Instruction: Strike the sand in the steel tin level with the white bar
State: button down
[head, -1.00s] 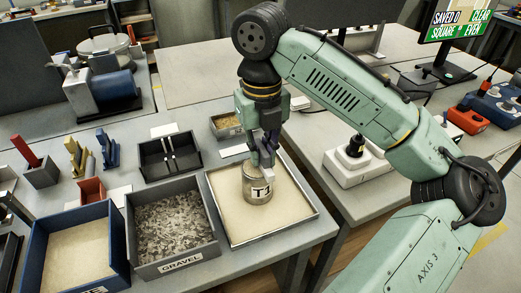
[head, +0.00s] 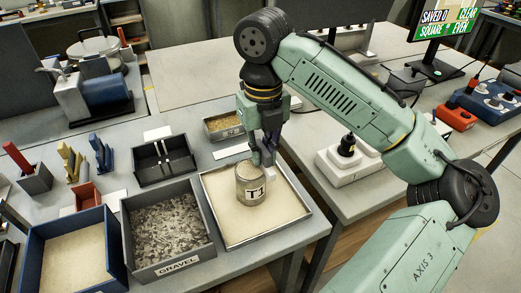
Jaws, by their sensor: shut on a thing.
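The steel tin (head: 250,190), labelled T1, stands upright in a shallow sand-filled tray (head: 221,236). Pale sand (head: 248,169) shows at its top; I cannot tell at this size how level it is. My gripper (head: 265,160) points down at the tin's right rim, shut on the white bar (head: 271,173). Only a small pale end of the bar shows at the tin's upper right side; the fingers hide the rest. I cannot tell whether the bar touches the rim.
A gravel box (head: 168,234) and a blue sand box (head: 75,251) stand left of the tray. Behind are a black divided holder (head: 163,161) and a small grain box (head: 224,126). A white device (head: 347,168) stands on the right bench, beyond a gap.

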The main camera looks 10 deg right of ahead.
jog(key=shift+w+d, duration=0.1)
jog(key=shift+d, duration=0.35)
notch_tip(320, 180, up, 4)
jog(key=shift+r, duration=0.25)
dwell(0.4)
dwell(0.4)
